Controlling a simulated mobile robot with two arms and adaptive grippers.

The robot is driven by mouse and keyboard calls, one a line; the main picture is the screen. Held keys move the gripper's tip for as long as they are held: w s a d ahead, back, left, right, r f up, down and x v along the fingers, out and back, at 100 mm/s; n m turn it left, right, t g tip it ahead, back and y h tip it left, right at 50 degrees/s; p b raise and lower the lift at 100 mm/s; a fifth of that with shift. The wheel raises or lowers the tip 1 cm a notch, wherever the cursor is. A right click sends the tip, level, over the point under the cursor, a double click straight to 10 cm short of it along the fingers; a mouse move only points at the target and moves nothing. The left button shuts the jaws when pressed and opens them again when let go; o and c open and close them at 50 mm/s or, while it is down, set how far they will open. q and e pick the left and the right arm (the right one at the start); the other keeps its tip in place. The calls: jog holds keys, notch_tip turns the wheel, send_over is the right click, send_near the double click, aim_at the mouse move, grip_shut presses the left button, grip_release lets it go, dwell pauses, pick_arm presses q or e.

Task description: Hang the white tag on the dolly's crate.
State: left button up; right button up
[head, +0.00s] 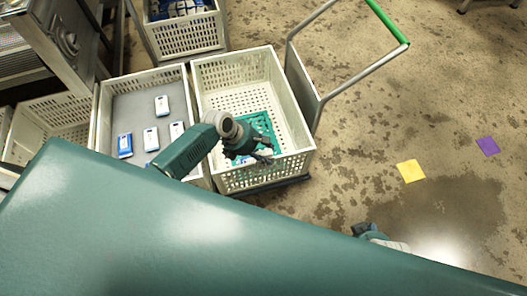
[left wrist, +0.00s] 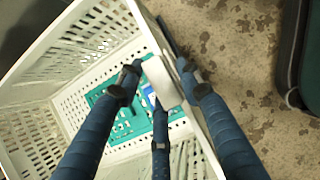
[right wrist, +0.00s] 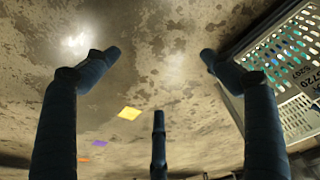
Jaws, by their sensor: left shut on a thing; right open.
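The dolly's crate (head: 302,163) is white and perforated, with a teal mat (head: 262,125) on its floor. My left gripper (head: 262,146) is over the near part of this crate. In the left wrist view the white tag (left wrist: 163,82) is between the fingers, which are shut on it. It is at the crate's rim (left wrist: 143,22); I cannot tell whether it touches or hooks over it. My right gripper (right wrist: 158,75) is open and empty above the floor, outside the crate. In the head view only a bit of it (head: 372,235) shows past my body.
A grey-floored crate (head: 100,128) with several blue-and-white packs stands left of the dolly's crate. Another crate (head: 185,38) is behind. The dolly's handle (head: 388,22) has a green grip. Yellow (head: 410,171) and purple (head: 488,146) squares lie on open floor at right.

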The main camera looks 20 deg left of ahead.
pick_arm(q)
jog(key=shift+f, duration=0.3)
pick_arm(e)
jog(key=shift+s+d+r, duration=0.1)
jog(key=shift+s+r, duration=0.1)
jog(key=shift+s, duration=0.05)
pick_arm(q)
jog(key=shift+f, duration=0.1)
pick_arm(e)
jog(key=shift+r, duration=0.1)
pick_arm(q)
jog(key=shift+f, duration=0.45)
jog(key=shift+b, duration=0.3)
pick_arm(e)
jog(key=shift+w+r, duration=0.3)
jog(key=shift+r, duration=0.45)
pick_arm(q)
jog(key=shift+f, duration=0.1)
jog(key=shift+f, duration=0.2)
pick_arm(e)
jog(key=shift+r, duration=0.35)
